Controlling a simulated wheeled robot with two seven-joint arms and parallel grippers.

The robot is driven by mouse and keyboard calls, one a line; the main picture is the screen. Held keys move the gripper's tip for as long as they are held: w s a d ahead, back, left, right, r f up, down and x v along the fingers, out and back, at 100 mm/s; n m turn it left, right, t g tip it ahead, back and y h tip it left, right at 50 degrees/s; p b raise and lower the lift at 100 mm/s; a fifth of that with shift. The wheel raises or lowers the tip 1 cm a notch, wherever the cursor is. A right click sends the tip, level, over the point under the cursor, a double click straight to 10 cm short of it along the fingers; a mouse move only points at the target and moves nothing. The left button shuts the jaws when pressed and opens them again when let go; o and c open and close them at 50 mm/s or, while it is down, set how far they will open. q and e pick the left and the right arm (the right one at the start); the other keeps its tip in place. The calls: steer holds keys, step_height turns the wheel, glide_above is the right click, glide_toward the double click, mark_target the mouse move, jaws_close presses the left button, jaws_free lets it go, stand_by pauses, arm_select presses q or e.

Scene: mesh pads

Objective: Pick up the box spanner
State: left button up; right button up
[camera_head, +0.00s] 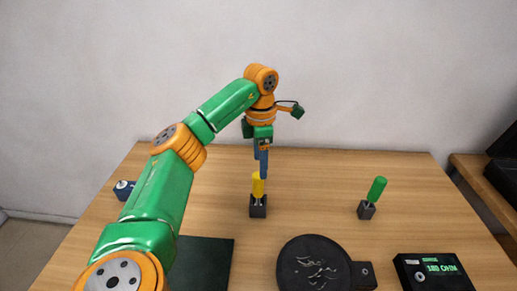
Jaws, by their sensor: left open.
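A tool with a yellow handle (258,186) stands upright in a small black holder (258,207) near the middle of the table. A second tool with a green handle (377,189) leans slightly in another black holder (366,210) to the right. Both lower ends are hidden in their holders, so I cannot tell which is the box spanner. My left gripper (263,172) points down just above the yellow handle, its blue fingers open and overlapping the handle's top in the picture. I cannot tell whether they touch it. My right gripper is not in view.
A round black plate (312,265) and a black meter box with a green display (432,272) lie at the front. A dark mat (205,262) lies partly behind my left arm. A small blue item (123,189) sits at the left edge. The table's back is clear.

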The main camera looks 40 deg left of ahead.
mark_target(258, 187)
arm_select(q)
step_height(258, 187, down, 3)
steer(key=shift+d+b, duration=0.1)
steer(key=shift+b, duration=0.9)
steer(key=shift+f, duration=0.2)
steer(key=f, duration=0.2)
steer(key=f+p, duration=0.1)
steer(key=f, duration=0.1)
steer(key=f+p, duration=0.1)
steer(key=f, duration=0.1)
steer(key=shift+s+a, duration=0.25)
steer(key=shift+s, duration=0.1)
steer(key=shift+w+f, duration=0.1)
steer(key=shift+f, duration=0.3)
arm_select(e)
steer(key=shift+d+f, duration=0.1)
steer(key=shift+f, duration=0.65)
arm_select(q)
jaws_close()
